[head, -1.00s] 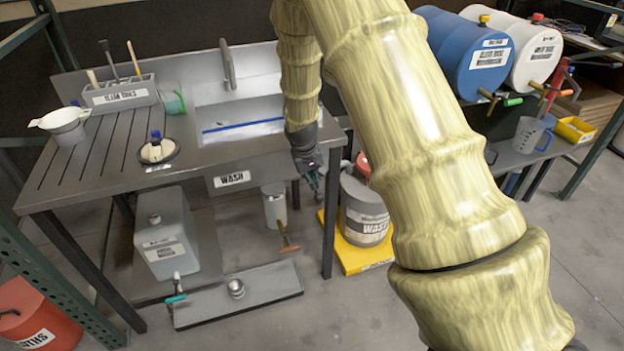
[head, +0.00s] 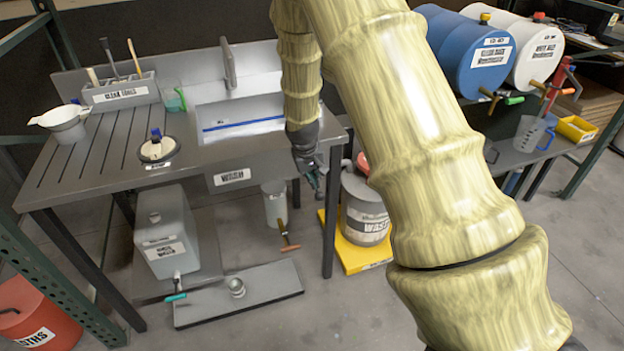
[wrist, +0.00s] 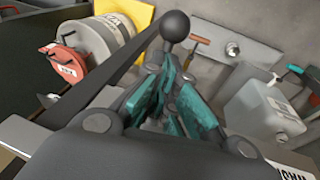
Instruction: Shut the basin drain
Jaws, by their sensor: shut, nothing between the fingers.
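The basin (head: 240,112) is set into the grey wash bench, with a blue strip along it. My gripper (head: 314,180) is low at the bench's right front corner, partly hidden by its own wrist. In the wrist view my gripper (wrist: 170,75) is shut and empty, its teal finger pads close together. A black ball knob (wrist: 174,25) on a dark stem stands right at the fingertips; I cannot tell whether they touch. It looks like a drain lever, but its other end is hidden. The head view does not show the knob clearly.
A grey waste drum (head: 364,212) stands on a yellow tray (head: 350,258) right of the bench leg (head: 330,230). The floor in front is clear.

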